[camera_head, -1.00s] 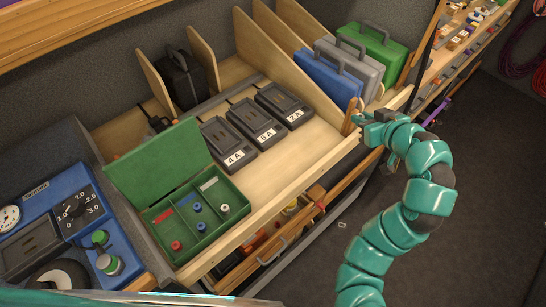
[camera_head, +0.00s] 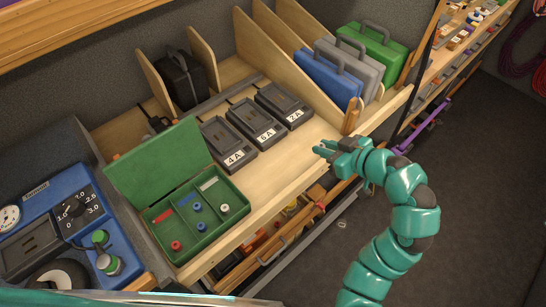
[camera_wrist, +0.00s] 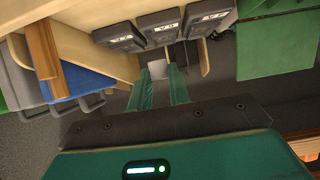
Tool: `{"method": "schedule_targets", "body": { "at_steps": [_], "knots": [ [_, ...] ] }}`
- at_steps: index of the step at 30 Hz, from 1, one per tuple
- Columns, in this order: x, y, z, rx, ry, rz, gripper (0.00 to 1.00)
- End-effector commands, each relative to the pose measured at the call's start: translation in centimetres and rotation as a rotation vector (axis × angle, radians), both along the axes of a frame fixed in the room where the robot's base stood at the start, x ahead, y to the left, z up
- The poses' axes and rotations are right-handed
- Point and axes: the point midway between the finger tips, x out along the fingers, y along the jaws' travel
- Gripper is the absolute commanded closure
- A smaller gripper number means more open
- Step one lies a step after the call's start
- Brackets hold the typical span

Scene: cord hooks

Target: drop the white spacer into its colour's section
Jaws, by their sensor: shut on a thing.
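My gripper (camera_head: 322,149) is over the front edge of the bench, to the right of the green box. In the wrist view its two green fingers (camera_wrist: 161,88) are shut on a pale piece, the white spacer (camera_wrist: 158,68). In the head view the spacer is too small to make out. The open green box (camera_head: 236,226) has three sections. The left has a red strip and a red spacer (camera_head: 176,245), the middle a blue strip and blue spacers (camera_head: 199,226). The right has a white strip (camera_head: 208,184) and a whitish spacer (camera_head: 224,208).
Three black chargers (camera_head: 228,143) marked 4A, 6A and 2A stand behind the box and gripper. Blue (camera_head: 328,78), grey and green cases stand between wooden dividers. A blue tester (camera_head: 62,215) is at the left. The bench right of the box is clear.

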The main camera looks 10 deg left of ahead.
Motion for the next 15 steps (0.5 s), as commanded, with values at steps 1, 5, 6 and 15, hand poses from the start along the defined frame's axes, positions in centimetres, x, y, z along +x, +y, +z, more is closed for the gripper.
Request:
{"method": "schedule_targets", "body": {
  "at_steps": [1, 5, 6, 15],
  "knots": [
    [0.0, 0.0, 0.0, 0.000, 0.000, 0.000, 1.00],
    [0.1, 0.5, -0.4, 0.000, -0.001, 0.000, 1.00],
    [0.2, 0.9, -0.7, 0.000, -0.002, 0.002, 1.00],
    [1.0, 3.5, -2.3, -0.002, -0.003, 0.001, 1.00]
  ]
}}
